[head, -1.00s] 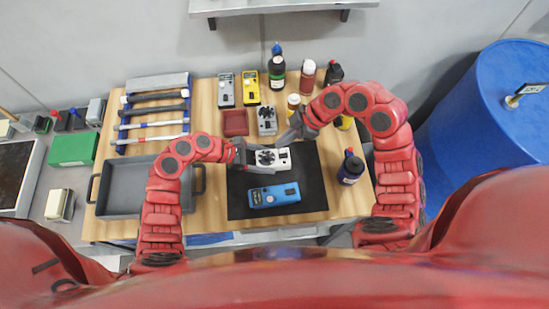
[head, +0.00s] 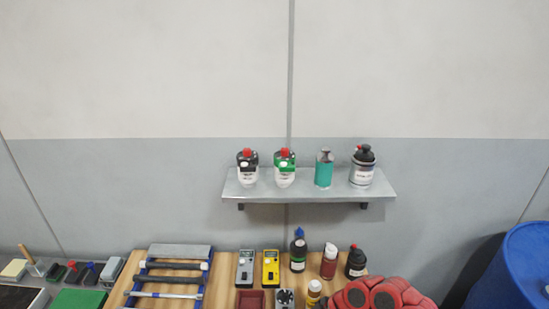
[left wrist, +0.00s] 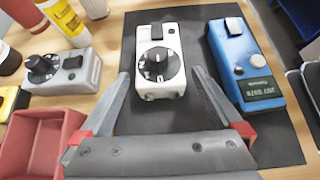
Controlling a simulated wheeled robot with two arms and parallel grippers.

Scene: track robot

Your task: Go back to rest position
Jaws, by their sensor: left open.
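My left gripper (left wrist: 160,95) is open in the left wrist view. Its two fingers point toward a white device with a black dial (left wrist: 160,60), which lies on a black mat (left wrist: 275,135) just beyond and between the fingertips. A blue device with a small screen (left wrist: 243,60) lies to its right on the mat. In the head view the left gripper is out of the picture.
The wooden table (head: 215,285) holds a hammer rack (head: 172,268), meters and bottles. A wall shelf (head: 310,188) carries several containers. A blue barrel (head: 515,265) stands at the right. A red bin (left wrist: 40,145) and a grey dial device (left wrist: 55,72) are left of the left gripper.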

